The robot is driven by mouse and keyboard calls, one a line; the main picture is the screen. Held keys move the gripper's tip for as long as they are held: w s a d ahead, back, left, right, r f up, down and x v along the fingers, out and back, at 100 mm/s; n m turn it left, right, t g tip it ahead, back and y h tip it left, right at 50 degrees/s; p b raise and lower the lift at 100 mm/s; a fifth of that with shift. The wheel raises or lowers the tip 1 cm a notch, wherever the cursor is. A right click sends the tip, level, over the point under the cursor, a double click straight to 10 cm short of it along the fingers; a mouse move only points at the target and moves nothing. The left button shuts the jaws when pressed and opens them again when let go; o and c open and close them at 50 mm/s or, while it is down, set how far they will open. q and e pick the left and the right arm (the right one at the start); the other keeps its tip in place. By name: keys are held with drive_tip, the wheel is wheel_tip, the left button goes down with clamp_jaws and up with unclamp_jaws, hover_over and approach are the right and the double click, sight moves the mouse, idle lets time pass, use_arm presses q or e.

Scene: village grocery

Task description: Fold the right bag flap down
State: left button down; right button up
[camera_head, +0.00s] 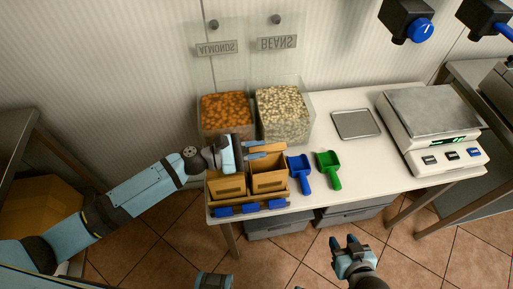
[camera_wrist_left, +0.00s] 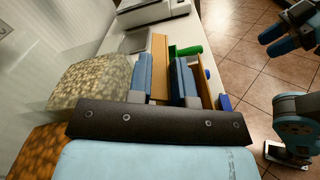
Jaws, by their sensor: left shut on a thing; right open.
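Two brown open-topped paper bags stand side by side at the table's front left: the left bag (camera_head: 226,185) and the right bag (camera_head: 268,180). My left gripper (camera_head: 268,150) is above the rear of the right bag, its fingers pointing right. It is shut on the right bag flap (camera_head: 281,144), a tan strip at the bag's back. In the left wrist view the tan flap (camera_wrist_left: 159,62) shows between the two blue fingers, and part of the bag is hidden behind them. My right gripper (camera_head: 352,250) is open and empty, low in front of the table.
A wooden holder (camera_head: 246,202) with blue clips surrounds the bags. Bins of almonds (camera_head: 226,108) and beans (camera_head: 284,112) stand behind. A blue scoop (camera_head: 301,174) and green scoop (camera_head: 328,170) lie to the right. A metal tray (camera_head: 356,124) and scale (camera_head: 432,112) are further right.

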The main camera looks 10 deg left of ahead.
use_arm(q)
drive_tip(key=c, duration=1.2)
unclamp_jaws()
drive_tip(key=shift+o, duration=0.6)
use_arm(e)
drive_tip(key=shift+w+r, duration=0.1)
drive_tip(key=shift+r, duration=0.2)
use_arm(q)
drive_tip(key=shift+a, duration=0.1)
drive_tip(key=shift+s+a, duration=0.1)
drive_tip(key=shift+a, duration=0.2)
drive_tip(key=b+v, duration=0.2)
drive_tip(key=v, duration=1.1)
drive_tip(key=shift+s+b, duration=0.15)
drive_tip(key=shift+b, duration=0.15)
use_arm(e)
wheel_tip(320, 180, down, 2)
drive_tip(key=shift+a+f, duration=0.1)
